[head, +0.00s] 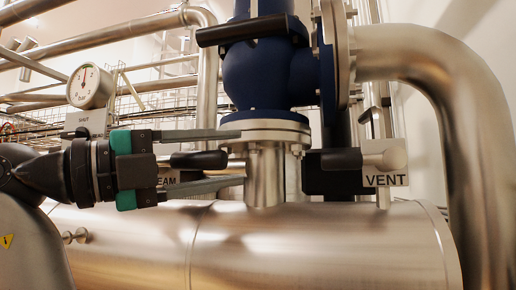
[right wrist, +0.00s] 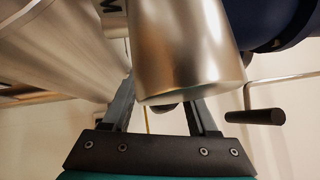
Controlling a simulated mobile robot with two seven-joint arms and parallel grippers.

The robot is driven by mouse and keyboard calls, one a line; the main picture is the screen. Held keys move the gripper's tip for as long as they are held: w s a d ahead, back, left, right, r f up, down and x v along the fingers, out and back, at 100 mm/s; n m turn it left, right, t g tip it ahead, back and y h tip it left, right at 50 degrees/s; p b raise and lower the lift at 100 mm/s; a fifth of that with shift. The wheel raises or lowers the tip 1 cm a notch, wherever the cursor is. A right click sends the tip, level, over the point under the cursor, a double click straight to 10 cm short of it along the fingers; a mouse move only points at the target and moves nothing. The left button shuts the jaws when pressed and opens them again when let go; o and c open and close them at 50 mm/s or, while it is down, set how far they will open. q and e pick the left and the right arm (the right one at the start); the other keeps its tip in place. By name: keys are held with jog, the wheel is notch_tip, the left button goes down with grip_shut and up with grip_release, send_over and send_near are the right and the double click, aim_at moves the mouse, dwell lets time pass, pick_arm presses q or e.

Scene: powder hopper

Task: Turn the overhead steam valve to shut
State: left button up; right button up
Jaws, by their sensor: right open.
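My right gripper (head: 242,158) is open, its two long grey fingers pointing right, one above the other. A dark rounded handle (head: 200,160) shows in the gap between them, beside a partly hidden label (head: 168,180) ending in "EAM". I cannot tell whether the fingers touch it. In the right wrist view the open fingers (right wrist: 160,105) lie either side of a small dark end (right wrist: 166,107), partly hidden by a metal cylinder (right wrist: 190,50). A blue valve body (head: 268,75) with a black bar handle (head: 240,30) stands above. My left gripper is not in view.
A second black lever (head: 335,160) with a metal hub stands by the "VENT" label (head: 385,180). A large steel vessel (head: 310,240) fills the lower part. A gauge (head: 90,86) is at left; a thick bent pipe (head: 440,75) is at right.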

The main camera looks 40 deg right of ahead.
jog(key=shift+d+r, duration=0.1)
jog(key=shift+d, duration=0.1)
jog(key=shift+a, duration=0.1)
jog(key=shift+c, duration=0.6)
grip_shut()
dwell(0.8)
